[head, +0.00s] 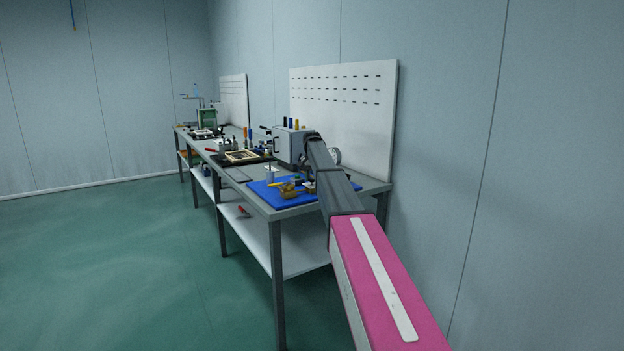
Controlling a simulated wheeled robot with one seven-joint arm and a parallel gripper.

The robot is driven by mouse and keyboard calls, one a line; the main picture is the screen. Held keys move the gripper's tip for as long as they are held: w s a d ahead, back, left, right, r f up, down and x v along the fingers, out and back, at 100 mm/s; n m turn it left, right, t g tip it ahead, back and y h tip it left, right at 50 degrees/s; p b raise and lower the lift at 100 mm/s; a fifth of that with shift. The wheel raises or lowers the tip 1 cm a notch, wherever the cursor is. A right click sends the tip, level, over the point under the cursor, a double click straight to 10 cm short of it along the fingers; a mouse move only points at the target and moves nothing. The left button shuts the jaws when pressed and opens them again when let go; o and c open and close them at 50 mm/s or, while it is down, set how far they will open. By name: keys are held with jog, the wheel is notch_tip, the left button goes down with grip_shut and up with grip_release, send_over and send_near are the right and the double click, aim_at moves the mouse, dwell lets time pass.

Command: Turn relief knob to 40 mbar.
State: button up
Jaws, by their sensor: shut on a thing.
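A light grey panel box (288,147) stands on the workbench in front of the white pegboard. My arm reaches from the lower right up to the right side of this box. My gripper (305,160) shows only as a small dark part against the box, mostly behind my arm. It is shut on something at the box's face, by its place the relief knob. The knob, its scale and its pointer are hidden, so the setting cannot be read. A round white gauge (335,156) shows just right of my arm.
A blue mat (272,196) with a brass-coloured part (288,189) lies at the bench's near end. Trays and tools fill the bench further left. The white pegboard (365,130) stands close behind the box. The green floor left of the bench is clear.

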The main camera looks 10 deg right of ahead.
jog(key=n, duration=1.4)
jog(key=shift+n, duration=0.3)
jog(key=n, duration=0.3)
jog(key=shift+n, duration=0.3)
jog(key=n, duration=0.3)
jog(key=shift+n, duration=0.3)
jog(key=n, duration=0.6)
jog(key=o, duration=0.9)
